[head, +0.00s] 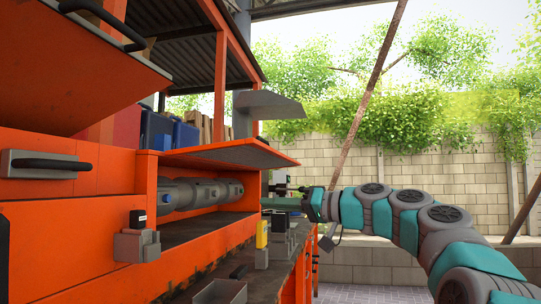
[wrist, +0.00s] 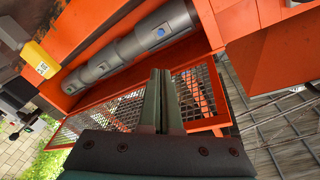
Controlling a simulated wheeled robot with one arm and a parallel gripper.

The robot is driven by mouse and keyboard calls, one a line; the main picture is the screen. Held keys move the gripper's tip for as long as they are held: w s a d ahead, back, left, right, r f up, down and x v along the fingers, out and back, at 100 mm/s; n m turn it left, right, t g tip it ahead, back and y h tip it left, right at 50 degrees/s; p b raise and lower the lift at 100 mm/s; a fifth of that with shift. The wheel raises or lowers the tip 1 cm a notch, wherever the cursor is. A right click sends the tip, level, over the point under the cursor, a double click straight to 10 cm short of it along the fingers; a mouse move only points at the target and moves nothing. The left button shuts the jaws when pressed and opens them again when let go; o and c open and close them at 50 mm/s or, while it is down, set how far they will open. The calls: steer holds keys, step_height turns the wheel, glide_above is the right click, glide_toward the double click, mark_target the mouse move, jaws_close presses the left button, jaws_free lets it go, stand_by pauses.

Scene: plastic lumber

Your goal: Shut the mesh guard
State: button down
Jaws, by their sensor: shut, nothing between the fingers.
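The mesh guard (wrist: 196,88), an orange frame with grey wire mesh, shows in the wrist view beside the opening that holds a grey barrel (wrist: 130,45). It stands open, leaving the barrel exposed. My gripper (wrist: 161,76) is shut and empty, and its fingers cover the middle of the guard. I cannot tell whether they touch it. In the head view my gripper (head: 270,203) points left at the right end of the orange machine, level with the barrel (head: 200,194).
An orange flap (head: 232,153) sticks out above the barrel opening. A yellow-and-black item (head: 262,235) and grey holders stand along the machine's front ledge, with an open grey tray (head: 221,291) nearer me. A block wall (head: 430,185) stands behind; the space right of the machine holds my arm.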

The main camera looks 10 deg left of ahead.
steer(key=s+d+r+n+g+y, duration=0.1)
steer(key=d+r+n+g+y, duration=0.15)
steer(key=r+n+y, duration=0.35)
steer(key=d+r+n+g+y, duration=0.1)
steer(key=d+r+n, duration=0.3)
steer(key=r, duration=0.3)
steer(key=p+x, duration=0.3)
steer(key=x, duration=0.6)
steer(key=shift+s+a+r+p, duration=0.2)
steer(key=shift+s+a+p, duration=0.15)
steer(key=shift+f, duration=0.2)
step_height(320, 180, down, 3)
steer(key=shift+w+d+f+b, duration=0.1)
steer(key=shift+d+f+b, duration=0.15)
steer(key=shift+b, duration=0.65)
